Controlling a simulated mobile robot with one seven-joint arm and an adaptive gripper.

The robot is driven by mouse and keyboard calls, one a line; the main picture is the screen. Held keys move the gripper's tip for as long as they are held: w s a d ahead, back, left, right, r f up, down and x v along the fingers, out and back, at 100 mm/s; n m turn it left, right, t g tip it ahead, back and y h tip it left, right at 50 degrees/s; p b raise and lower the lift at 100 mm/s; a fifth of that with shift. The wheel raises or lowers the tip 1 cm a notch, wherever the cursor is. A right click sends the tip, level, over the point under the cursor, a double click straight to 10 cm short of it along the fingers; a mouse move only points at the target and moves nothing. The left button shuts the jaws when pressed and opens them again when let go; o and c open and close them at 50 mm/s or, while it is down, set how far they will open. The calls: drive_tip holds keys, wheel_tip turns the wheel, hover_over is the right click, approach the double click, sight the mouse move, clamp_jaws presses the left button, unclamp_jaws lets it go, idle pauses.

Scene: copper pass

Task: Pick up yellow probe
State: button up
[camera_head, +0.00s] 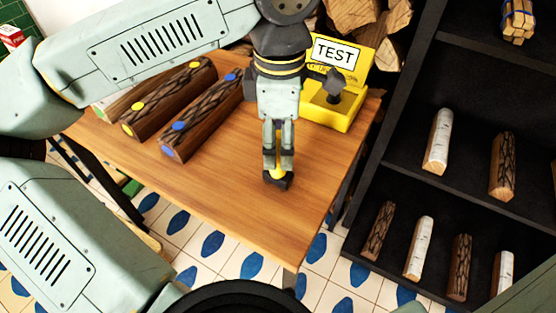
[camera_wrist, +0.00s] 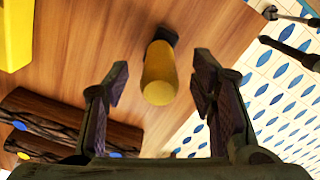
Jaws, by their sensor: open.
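The yellow probe (camera_wrist: 159,75) stands on the wooden table with its rounded yellow end toward the wrist camera and a dark base behind it. In the head view the yellow probe (camera_head: 277,174) shows only in part below my gripper, with its dark base on the table. My gripper (camera_head: 279,172) points down over the probe. In the wrist view my gripper (camera_wrist: 162,82) is open, with one finger to each side of the probe and a visible gap on both sides.
The wooden table (camera_head: 230,185) has free room left of the probe. Several logs with coloured dots (camera_head: 200,115) lie at the back left. A yellow TEST box (camera_head: 335,95) with a dark fitting stands behind right. A black shelf (camera_head: 450,185) holding logs stands on the right.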

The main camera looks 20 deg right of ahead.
sight(278, 157)
wheel_tip(278, 157, down, 4)
drive_tip(key=shift+a+f+p, duration=0.1)
drive_tip(key=shift+f+p, duration=0.1)
drive_tip(key=shift+p, duration=0.15)
clamp_jaws()
idle(0.5)
